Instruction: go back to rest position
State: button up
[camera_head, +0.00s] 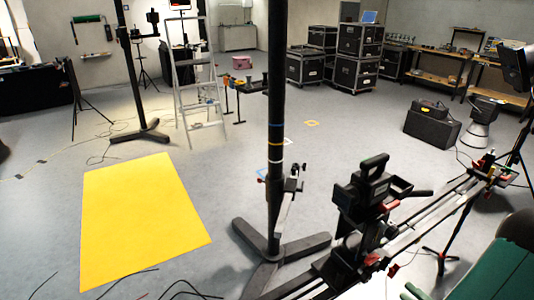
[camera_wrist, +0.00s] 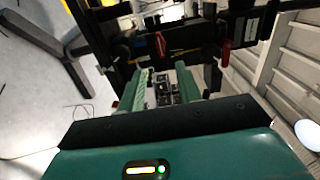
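The camera slider (camera_head: 435,210) runs diagonally across the lower right of the head view on dark rails. A black camera (camera_head: 362,190) with a top handle sits on its carriage. In the wrist view, my gripper (camera_wrist: 163,80) shows two green fingers held apart. Small dark and grey parts show between and beyond the fingers, and I cannot tell how near they are. Dark slider or camera parts with a red lever (camera_wrist: 226,52) lie just beyond the fingertips. I see nothing clearly held. A green part of my arm shows at the lower right of the head view.
A black stand (camera_head: 274,150) with spread feet rises in front of the slider. A yellow mat (camera_head: 140,215) lies on the open floor at left. A stepladder (camera_head: 197,85), flight cases (camera_head: 358,55) and a black box (camera_head: 432,127) stand farther back. Cables cross the floor.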

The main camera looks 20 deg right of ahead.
jog(key=w+a+r+n+g+y, duration=0.4)
jog(key=w+a+g, duration=0.2)
jog(key=a, duration=0.4)
jog(key=w+a+r+n+g+y, duration=0.5)
jog(key=w+a, duration=0.1)
jog(key=a, duration=0.4)
jog(key=s+a+r+n+g+h, duration=0.1)
jog(key=a+r+n+h, duration=0.6)
jog(key=a, duration=0.9)
notch_tip(320, 180, up, 5)
jog(key=h, duration=0.3)
jog(key=shift+s+a+n+h, duration=0.2)
jog(key=shift+s+n+h, duration=0.1)
jog(key=shift+s, duration=0.05)
